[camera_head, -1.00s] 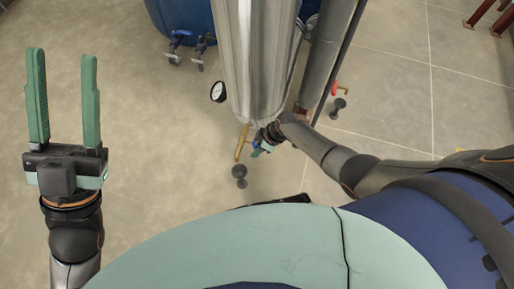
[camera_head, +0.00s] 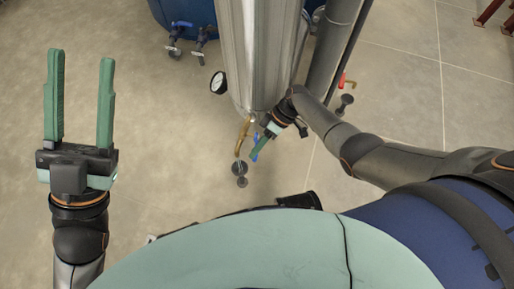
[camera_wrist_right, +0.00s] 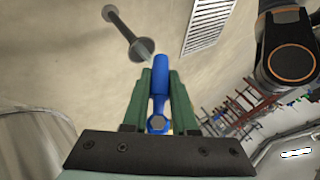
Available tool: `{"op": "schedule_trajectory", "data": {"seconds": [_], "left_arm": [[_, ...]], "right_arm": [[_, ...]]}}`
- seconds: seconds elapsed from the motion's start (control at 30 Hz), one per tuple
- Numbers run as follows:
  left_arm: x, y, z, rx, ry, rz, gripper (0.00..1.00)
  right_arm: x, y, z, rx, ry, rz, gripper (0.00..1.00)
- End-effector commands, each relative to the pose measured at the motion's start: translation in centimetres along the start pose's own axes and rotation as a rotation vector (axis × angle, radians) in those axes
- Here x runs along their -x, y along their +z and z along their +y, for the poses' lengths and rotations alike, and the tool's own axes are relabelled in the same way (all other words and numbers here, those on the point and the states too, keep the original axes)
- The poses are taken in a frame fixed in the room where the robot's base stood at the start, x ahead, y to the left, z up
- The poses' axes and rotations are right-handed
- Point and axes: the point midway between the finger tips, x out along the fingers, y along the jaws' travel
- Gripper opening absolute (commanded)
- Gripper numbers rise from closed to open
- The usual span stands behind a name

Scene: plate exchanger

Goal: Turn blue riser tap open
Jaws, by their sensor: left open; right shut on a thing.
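The blue riser tap's lever (camera_head: 254,155) shows at the foot of the steel column, beside a brass pipe (camera_head: 242,135). In the right wrist view the blue lever (camera_wrist_right: 161,82) lies between the green fingers of my right gripper (camera_wrist_right: 160,78), which is shut on it. In the head view my right gripper (camera_head: 261,147) is tilted down and left, partly hiding the valve body. A thin pale streak runs from the brass pipe's end toward the floor drain. My left gripper (camera_head: 81,56) is open and empty over bare floor at the left.
The steel column (camera_head: 255,60) carries a round gauge (camera_head: 218,82). A red-handled tap (camera_head: 343,80) is to the right. A blue tank (camera_head: 180,14) with two taps stands behind. The floor at left is clear.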

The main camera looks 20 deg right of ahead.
Motion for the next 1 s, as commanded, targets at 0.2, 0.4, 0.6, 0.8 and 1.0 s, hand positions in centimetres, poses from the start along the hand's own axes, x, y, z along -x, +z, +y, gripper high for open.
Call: {"op": "schedule_trajectory", "data": {"seconds": [0.2,0.4,0.6,0.8,1.0], "left_arm": [[0.00,0.00,-0.02,0.001,-0.003,0.001,0.50],[0.00,-0.02,-0.02,0.000,-0.003,0.002,0.50],[0.02,-0.03,-0.02,-0.001,-0.001,0.002,0.50],[0.06,-0.01,0.01,-0.004,0.003,0.002,0.50],[-0.23,-0.32,-0.17,-0.004,0.004,0.002,0.50]], "right_arm": [[0.01,0.00,-0.05,-0.004,-0.005,0.000,0.00],[0.00,0.01,-0.04,-0.003,-0.004,0.000,0.29],[-0.01,0.01,-0.03,-0.002,-0.004,0.000,0.52],[-0.01,0.02,-0.03,-0.002,-0.003,-0.001,0.56],[0.83,-0.05,-0.07,-0.002,-0.002,0.000,0.56]]}}
